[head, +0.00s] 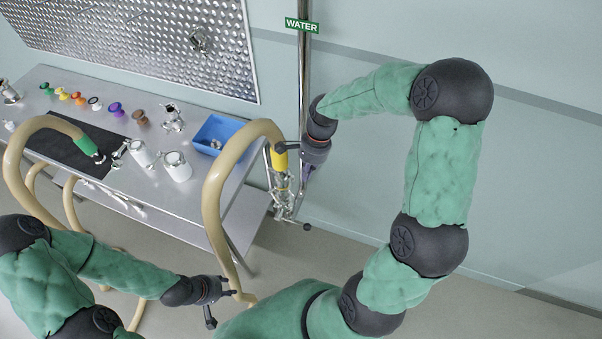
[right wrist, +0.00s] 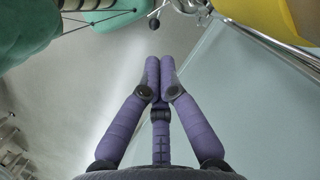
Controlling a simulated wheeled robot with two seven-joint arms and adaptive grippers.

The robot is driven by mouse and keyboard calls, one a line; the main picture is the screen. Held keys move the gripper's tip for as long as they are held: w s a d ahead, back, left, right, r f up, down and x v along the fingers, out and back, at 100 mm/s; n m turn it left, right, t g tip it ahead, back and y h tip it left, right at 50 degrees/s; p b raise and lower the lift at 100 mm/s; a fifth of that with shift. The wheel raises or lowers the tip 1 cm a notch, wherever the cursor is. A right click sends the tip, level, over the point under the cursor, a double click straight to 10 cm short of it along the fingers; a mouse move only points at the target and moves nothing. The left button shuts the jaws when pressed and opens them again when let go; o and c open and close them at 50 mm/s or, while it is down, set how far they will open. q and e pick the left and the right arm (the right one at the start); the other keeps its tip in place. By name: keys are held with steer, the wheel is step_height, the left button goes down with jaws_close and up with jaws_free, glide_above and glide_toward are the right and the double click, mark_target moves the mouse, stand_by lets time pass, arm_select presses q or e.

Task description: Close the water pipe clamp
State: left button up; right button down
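The steel water pipe (head: 304,85) runs down the wall under a green WATER sign (head: 302,25). Beside its lower end hangs a tan hose with a yellow cuff (head: 280,160). Shiny metal fittings sit below the cuff, with the clamp (head: 283,198) among them; whether it is open or closed is too small to tell. My right gripper (head: 307,178) is just right of the cuff and fittings. In the right wrist view its purple fingertips (right wrist: 160,65) are together with nothing between them. The yellow cuff (right wrist: 300,20) shows at top right. My left gripper (head: 222,304) is open, low beside the tan hose.
A steel table (head: 215,228) at left holds a blue bin (head: 218,134), white-and-steel canisters (head: 177,166), coloured fittings and a dark mat (head: 62,143) with a green-cuffed hose end (head: 88,146). The tan hose (head: 213,215) loops past the table's right end. Floor at right is clear.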

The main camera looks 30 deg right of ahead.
arm_select(q)
steer(key=shift+w+f, duration=0.15)
steer(key=shift+f, duration=0.05)
arm_select(e)
steer(key=x, duration=0.8)
steer(key=shift+w+f, duration=0.15)
steer(key=shift+w, duration=0.05)
arm_select(q)
steer(key=shift+w+d+f+b, duration=0.1)
steer(key=shift+d+f+b, duration=0.2)
steer(key=shift+b, duration=0.2)
arm_select(e)
steer(key=shift+a+m, duration=0.45)
steer(key=shift+m, duration=0.35)
